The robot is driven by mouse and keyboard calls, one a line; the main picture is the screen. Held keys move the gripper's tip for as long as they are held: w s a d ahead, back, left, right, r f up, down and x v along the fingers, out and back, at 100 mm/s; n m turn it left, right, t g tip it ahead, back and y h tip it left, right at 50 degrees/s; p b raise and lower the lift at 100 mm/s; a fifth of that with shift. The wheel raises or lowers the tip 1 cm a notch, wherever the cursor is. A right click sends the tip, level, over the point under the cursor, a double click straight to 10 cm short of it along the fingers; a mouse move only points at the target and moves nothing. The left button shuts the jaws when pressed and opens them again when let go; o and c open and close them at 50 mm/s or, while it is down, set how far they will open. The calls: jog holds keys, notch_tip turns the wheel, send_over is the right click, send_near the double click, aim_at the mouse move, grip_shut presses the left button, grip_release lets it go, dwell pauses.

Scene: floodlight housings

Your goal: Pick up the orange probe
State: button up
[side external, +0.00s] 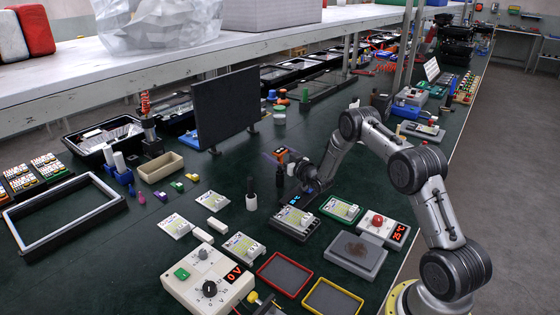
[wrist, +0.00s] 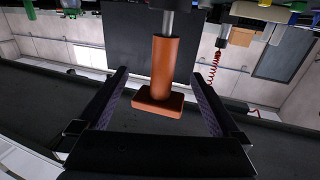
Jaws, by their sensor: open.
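The orange probe (wrist: 165,68) stands out in the wrist view, with a long handle, a wider flat end (wrist: 158,103) and a grey metal shaft. In the side view its orange part (side external: 280,152) shows small beside my gripper (side external: 287,162), above the green bench. My gripper (wrist: 158,76) is open. In the wrist view one finger lies on each side of the probe, with a visible gap left and right. The probe's lower end is hard to make out in the side view.
A dark upright panel (side external: 226,107) stands behind the probe. Circuit boards, a grey box (side external: 355,254) and a control box (side external: 208,281) lie in front. Bare green bench shows between them.

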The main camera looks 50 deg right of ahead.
jog(key=shift+x, duration=0.95)
